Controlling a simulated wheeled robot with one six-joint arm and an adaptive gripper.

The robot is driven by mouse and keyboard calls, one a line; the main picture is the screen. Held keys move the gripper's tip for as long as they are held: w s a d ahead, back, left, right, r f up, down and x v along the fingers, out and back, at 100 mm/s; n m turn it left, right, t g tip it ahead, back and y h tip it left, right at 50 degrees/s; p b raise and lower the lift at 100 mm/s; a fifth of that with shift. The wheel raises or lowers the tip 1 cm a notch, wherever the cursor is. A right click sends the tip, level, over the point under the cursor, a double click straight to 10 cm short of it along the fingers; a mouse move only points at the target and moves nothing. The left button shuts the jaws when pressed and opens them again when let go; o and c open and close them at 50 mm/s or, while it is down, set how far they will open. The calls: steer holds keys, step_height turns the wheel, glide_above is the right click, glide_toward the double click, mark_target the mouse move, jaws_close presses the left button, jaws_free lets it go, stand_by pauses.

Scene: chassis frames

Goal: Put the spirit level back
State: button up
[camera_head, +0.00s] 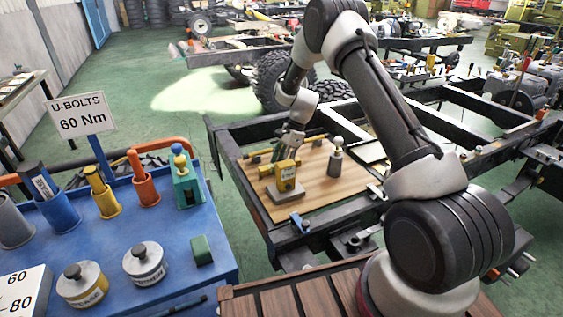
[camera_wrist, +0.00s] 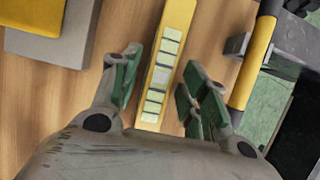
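The spirit level, as I take it, is the yellow bar (camera_wrist: 178,22) with a row of pale windows in the wrist view. It lies over the wooden board (camera_wrist: 130,22). My gripper (camera_wrist: 160,90) is open, with one green-padded finger on each side of the bar. A gap shows beside the fingers, so it does not look gripped. In the head view my gripper (camera_head: 287,152) is low over the far side of the board (camera_head: 322,190), largely hiding the bar.
A yellow block (camera_head: 286,172) on a grey base stands close to my gripper, and a grey knobbed cylinder (camera_head: 336,164) stands to its right. A yellow bar with dark ends (camera_wrist: 256,60) runs along the board's far edge. A blue cart (camera_head: 120,235) with several tools stands left.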

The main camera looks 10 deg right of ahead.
steer(key=s+d+r+n+t+h, duration=0.1)
steer(key=s+d+r+n, duration=0.15)
steer(key=r, duration=0.95)
steer(key=s+d+r+n, duration=0.1)
steer(key=s+d+r, duration=0.3)
steer(key=r, duration=0.8)
steer(key=s+d+r+n+t+h, duration=0.1)
steer(key=s+d+r+n, duration=0.3)
steer(key=s+r, duration=0.7)
steer(key=s+d+n+t+h, duration=0.1)
steer(key=s+n, duration=0.3)
steer(key=s, duration=0.7)
steer(key=s+d+n+t+h, duration=0.1)
steer(key=s+d+n+t, duration=0.1)
steer(key=s, duration=1)
steer(key=shift+s+d+n+h, duration=0.3)
steer(key=shift+d+n, duration=0.15)
steer(key=shift+n, duration=0.7)
